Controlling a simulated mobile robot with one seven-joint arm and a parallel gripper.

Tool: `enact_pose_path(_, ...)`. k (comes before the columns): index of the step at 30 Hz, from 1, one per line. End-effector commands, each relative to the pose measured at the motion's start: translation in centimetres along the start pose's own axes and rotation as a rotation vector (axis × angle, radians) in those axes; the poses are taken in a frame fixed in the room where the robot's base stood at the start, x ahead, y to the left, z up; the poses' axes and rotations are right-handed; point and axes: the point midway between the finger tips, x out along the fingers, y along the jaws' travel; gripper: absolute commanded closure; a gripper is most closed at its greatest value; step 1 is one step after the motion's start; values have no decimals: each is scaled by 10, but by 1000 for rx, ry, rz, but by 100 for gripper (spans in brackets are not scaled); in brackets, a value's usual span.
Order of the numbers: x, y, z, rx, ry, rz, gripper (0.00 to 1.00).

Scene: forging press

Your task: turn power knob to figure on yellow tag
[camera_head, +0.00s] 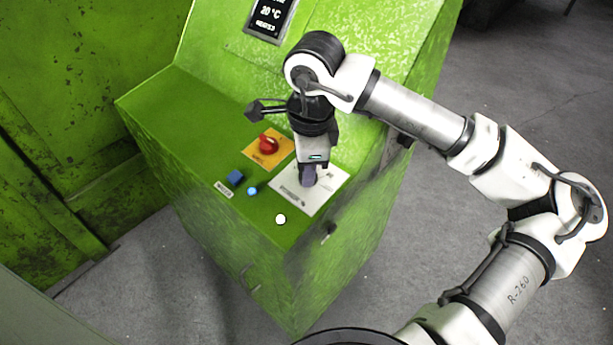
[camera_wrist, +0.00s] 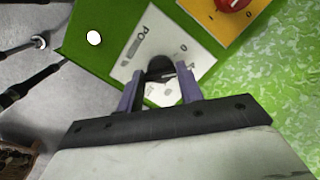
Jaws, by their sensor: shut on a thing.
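The power knob (camera_wrist: 160,66) is dark and round and stands on a white plate (camera_wrist: 131,50) with lettering that is only partly readable. The plate also shows on the green console's sloping top in the head view (camera_head: 311,207). My gripper (camera_head: 308,178) points down at this plate. In the wrist view my gripper (camera_wrist: 160,78) has its two purple fingers on either side of the knob, shut on it. In the head view my fingers hide the knob. Its pointer direction is not clear. I cannot make out a separate yellow tag with a figure.
Left of the plate sits a red rotary switch (camera_head: 268,145) on a yellow-orange plate (camera_head: 279,158). A dark display (camera_head: 270,18) reads 20 °C. Grey floor surrounds the console.

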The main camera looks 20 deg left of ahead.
Motion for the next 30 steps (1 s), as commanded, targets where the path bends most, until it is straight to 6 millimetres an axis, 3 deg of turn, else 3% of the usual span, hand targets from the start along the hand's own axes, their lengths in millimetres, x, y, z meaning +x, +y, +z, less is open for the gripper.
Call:
enact_pose_path(1, 6, 0, -1, 45, 4, -11, 86)
enact_pose_path(18, 4, 1, -1, 565, 3, -91, 86)
enact_pose_path(30, 2, 2, 0, 793, 3, -125, 87)
